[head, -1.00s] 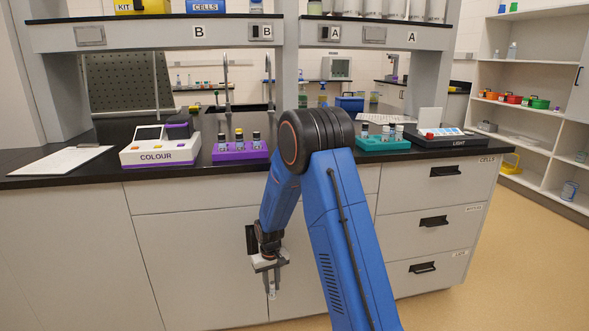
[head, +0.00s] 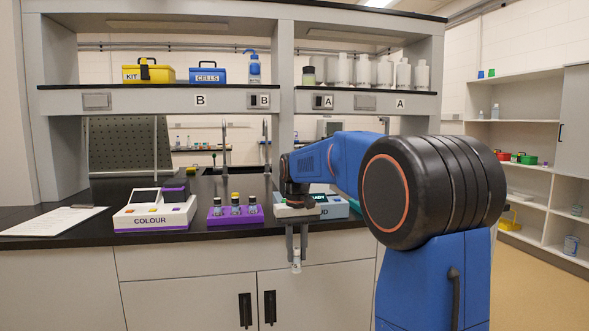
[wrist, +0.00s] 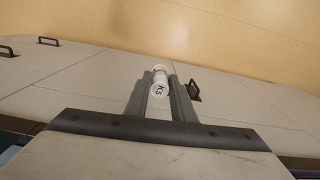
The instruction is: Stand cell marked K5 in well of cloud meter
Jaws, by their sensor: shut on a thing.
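My gripper (head: 297,250) is shut on a small pale cell (head: 296,265), which hangs upright in front of the cupboard doors, below the bench top. In the wrist view the cell's white cap (wrist: 159,89) reads K5 and sits between the two fingers. The cloud meter (head: 335,207) is a light blue box on the bench with a lit green display and the letters "UD" visible. It stands behind my gripper, up and to the right of the held cell. My wrist covers its left part, and I cannot make out its well.
A purple rack (head: 235,216) with several capped cells stands left of the cloud meter. The COLOUR meter (head: 155,212) and a clipboard (head: 55,221) lie further left. A shelf (head: 200,89) with boxes and bottles runs above the bench. My arm blocks the bench's right end.

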